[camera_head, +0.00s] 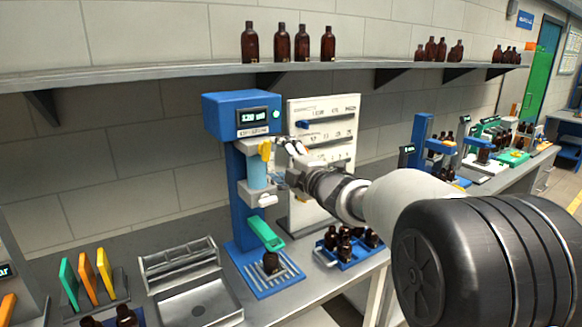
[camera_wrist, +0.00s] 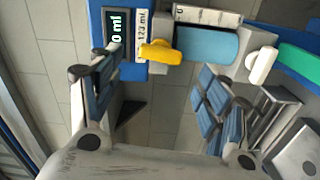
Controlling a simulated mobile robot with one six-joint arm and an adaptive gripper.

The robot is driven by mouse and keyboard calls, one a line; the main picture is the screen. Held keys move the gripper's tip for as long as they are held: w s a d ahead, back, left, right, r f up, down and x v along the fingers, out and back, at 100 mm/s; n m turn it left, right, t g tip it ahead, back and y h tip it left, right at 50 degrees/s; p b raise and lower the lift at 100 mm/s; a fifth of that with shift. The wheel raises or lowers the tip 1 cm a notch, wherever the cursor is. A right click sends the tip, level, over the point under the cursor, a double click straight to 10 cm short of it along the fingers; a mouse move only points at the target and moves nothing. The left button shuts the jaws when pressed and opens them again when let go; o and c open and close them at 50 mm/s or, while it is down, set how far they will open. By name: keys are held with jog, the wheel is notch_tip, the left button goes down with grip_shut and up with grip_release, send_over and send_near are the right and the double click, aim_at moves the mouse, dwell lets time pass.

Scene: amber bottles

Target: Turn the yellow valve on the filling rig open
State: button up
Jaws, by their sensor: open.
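The filling rig (camera_head: 240,200) is a blue stand with a small display on its head, standing on the bench near the middle of the head view. Its yellow valve (camera_head: 265,149) is a small handle just below the head, above a light-blue cylinder (camera_head: 257,176). In the wrist view the yellow valve (camera_wrist: 160,52) lies ahead between the fingers' directions, beside the blue cylinder (camera_wrist: 206,46). My gripper (camera_wrist: 155,70) is open and empty, its fingers spread apart. In the head view my gripper (camera_head: 283,163) is just right of the valve; contact is not visible.
A brown bottle (camera_head: 271,262) stands on the rig's base, beneath a green part (camera_head: 266,234). A white panel (camera_head: 325,135) stands behind my arm. A blue tray (camera_head: 352,258) of brown bottles sits to the right. A shelf (camera_head: 160,76) with bottles runs above.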

jog(key=v, duration=0.6)
jog(key=s+d+f+m+g+h, duration=0.35)
jog(key=s+d+m+h, duration=0.75)
jog(key=s+d+m, duration=0.5)
jog(key=s+f+m+g, duration=0.3)
jog(key=s+f, duration=0.3)
jog(key=s, duration=0.7)
jog(key=s+f+m+g+y, duration=0.1)
jog(key=s+f+m+g, duration=0.3)
jog(key=s, duration=1)
notch_tip(320, 180, down, 3)
jog(key=shift+a+r, duration=0.1)
jog(key=shift+a, duration=0.25)
